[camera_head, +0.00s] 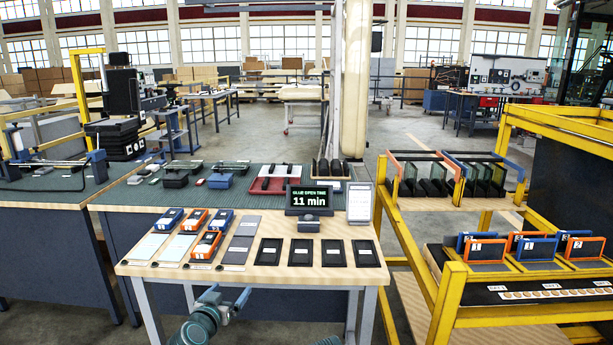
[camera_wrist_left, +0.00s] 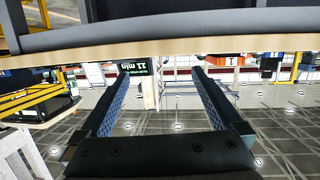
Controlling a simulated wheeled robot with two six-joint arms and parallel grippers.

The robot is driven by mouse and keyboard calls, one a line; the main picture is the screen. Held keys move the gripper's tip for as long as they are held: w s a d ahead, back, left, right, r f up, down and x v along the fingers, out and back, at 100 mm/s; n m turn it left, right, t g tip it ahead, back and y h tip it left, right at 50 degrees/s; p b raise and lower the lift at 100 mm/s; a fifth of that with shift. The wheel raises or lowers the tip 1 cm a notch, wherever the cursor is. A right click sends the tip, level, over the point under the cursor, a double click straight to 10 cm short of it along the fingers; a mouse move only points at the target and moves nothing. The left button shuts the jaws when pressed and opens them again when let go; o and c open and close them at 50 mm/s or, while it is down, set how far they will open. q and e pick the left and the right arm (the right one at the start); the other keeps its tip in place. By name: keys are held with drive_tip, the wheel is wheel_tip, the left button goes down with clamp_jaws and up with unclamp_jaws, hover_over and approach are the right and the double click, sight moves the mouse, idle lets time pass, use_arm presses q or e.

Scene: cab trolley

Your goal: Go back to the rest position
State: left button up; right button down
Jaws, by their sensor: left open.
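My left gripper (camera_head: 226,297) is low in the head view, in front of the near edge of the light wooden table (camera_head: 255,272). Its two fingers also show in the left wrist view (camera_wrist_left: 160,72), spread apart with nothing between them. The table's edge (camera_wrist_left: 130,52) crosses the upper part of that view, which looks upside down. The gripper appears apart from the table. My right gripper does not show in either view.
On the table are blue and orange devices (camera_head: 207,243), several dark trays (camera_head: 303,252) and a display (camera_head: 309,200) reading "11 min". A yellow trolley (camera_head: 446,300) with racks stands at the right. Green-topped benches (camera_head: 228,190) stand behind. Floor shows between table and trolley.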

use_arm(q)
drive_tip(key=s+d+f+m+g+h, duration=0.1)
drive_tip(key=s+d+f+g+h, duration=0.1)
drive_tip(key=s+d+f+g, duration=0.25)
drive_tip(key=s+a+f+n+g+y, duration=0.15)
drive_tip(key=s+f+g+y, duration=0.25)
drive_tip(key=s+f+g, duration=0.7)
drive_tip(key=s+d+r+m+p, duration=0.1)
drive_tip(key=s+d+r+p, duration=0.1)
drive_tip(key=r+p, duration=0.5)
drive_tip(key=s+d+r+m+p, duration=0.1)
drive_tip(key=s+d+r+p, duration=0.2)
drive_tip(key=d+r+p, duration=0.2)
drive_tip(key=s+d+r+m+y+p, duration=0.1)
drive_tip(key=s+d+r+p, duration=0.2)
drive_tip(key=r+p, duration=0.6)
drive_tip(key=shift+s+d+p, duration=0.25)
drive_tip(key=shift+d+p, duration=0.25)
drive_tip(key=shift+d, duration=0.1)
